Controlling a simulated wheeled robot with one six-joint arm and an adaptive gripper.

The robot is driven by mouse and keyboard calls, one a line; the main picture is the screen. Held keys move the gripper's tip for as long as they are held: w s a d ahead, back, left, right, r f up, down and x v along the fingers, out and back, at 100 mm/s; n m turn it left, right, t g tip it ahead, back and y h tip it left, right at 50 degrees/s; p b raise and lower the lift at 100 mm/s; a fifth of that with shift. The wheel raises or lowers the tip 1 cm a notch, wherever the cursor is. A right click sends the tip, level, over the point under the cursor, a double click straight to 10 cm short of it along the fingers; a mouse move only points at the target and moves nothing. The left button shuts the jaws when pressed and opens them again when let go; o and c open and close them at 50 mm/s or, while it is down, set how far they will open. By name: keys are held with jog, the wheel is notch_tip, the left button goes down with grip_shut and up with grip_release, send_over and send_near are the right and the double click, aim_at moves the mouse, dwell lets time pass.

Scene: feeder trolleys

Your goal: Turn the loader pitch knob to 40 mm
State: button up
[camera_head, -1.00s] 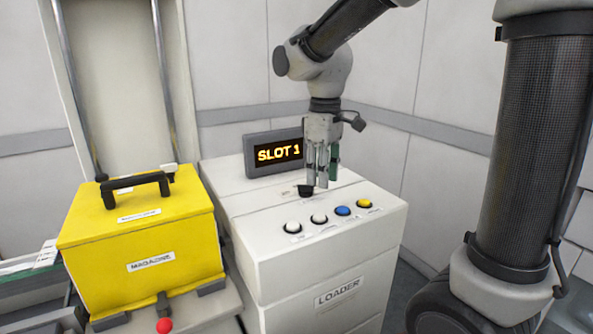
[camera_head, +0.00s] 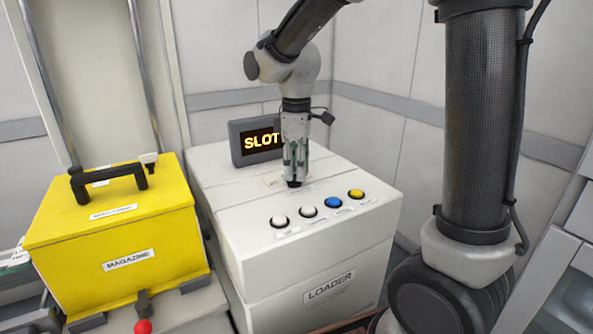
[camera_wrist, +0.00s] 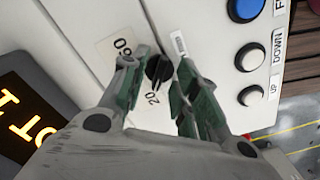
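The black loader pitch knob (camera_wrist: 158,68) shows in the wrist view on a white dial plate (camera_wrist: 117,44), with the printed marks 60 and 20 readable. The ridge of the knob seems to point toward the 20 side; the 40 mark is not visible. My gripper (camera_wrist: 158,74) is open, with one green-padded finger on each side of the knob. I cannot tell whether the pads touch it. In the head view my gripper (camera_head: 295,182) points straight down at the top of the white loader (camera_head: 345,245), and its fingertips largely cover the knob.
The display (camera_head: 257,140) behind my gripper reads SLOT, its right end hidden. White, blue and yellow buttons (camera_head: 332,203) line the loader's front edge. The yellow magazine (camera_head: 165,225) stands at left.

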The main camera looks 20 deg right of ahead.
jog(key=shift+f, duration=0.55)
grip_shut()
jog(key=m, duration=0.4)
jog(key=shift+s+m, duration=0.1)
jog(key=shift+m, duration=0.3)
jog(key=m, duration=0.4)
jog(key=shift+a+m, duration=0.15)
jog(key=shift+m, duration=0.25)
grip_release()
